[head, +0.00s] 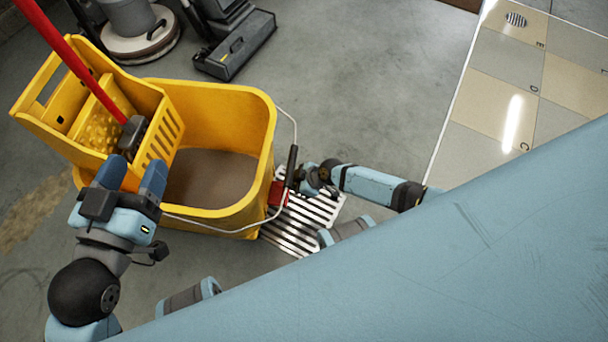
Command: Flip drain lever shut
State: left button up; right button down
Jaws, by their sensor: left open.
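A yellow mop bucket (262,125) with brown water stands on the floor. A small red part (279,194), which looks like the drain lever, sits low at the bucket's right side above a slatted floor grate (300,228). Whether it is open or shut is unclear. My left gripper (131,176) is open over the bucket's near left side, in front of the yellow wringer (150,100). I see nothing held between its fingers. My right gripper (306,182) is at the black grip (291,165) of the bucket's wire handle, beside the red part. Its fingers are too hidden to read.
A red pole (75,62) rises from a dark grey block on the wringer. A floor machine (140,40) and a dark grey machine (235,45) stand at the back. Pale tiles (500,90) lie at the right. The grey floor behind the bucket's right side is clear.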

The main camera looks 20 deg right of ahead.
aim_at(285, 194)
jog(key=f+b, duration=0.1)
jog(key=f, duration=0.1)
jog(key=f+b, duration=0.1)
jog(key=a+f, duration=0.1)
jog(key=f, duration=0.1)
jog(key=shift+w+f+b, duration=0.3)
jog(key=shift+w+b, duration=0.05)
jog(key=shift+b, duration=0.05)
pick_arm(q)
jog(key=w+m, duration=0.1)
jog(key=a+m+t, duration=0.1)
jog(key=shift+w+r+m+h, duration=0.3)
jog(key=shift+w+r+h, duration=0.05)
jog(key=shift+h, duration=0.05)
pick_arm(e)
jog(key=shift+f, duration=0.1)
pick_arm(q)
jog(key=shift+s+a, duration=0.1)
pick_arm(e)
jog(key=shift+s+d+f, duration=0.15)
jog(key=shift+f, duration=0.55)
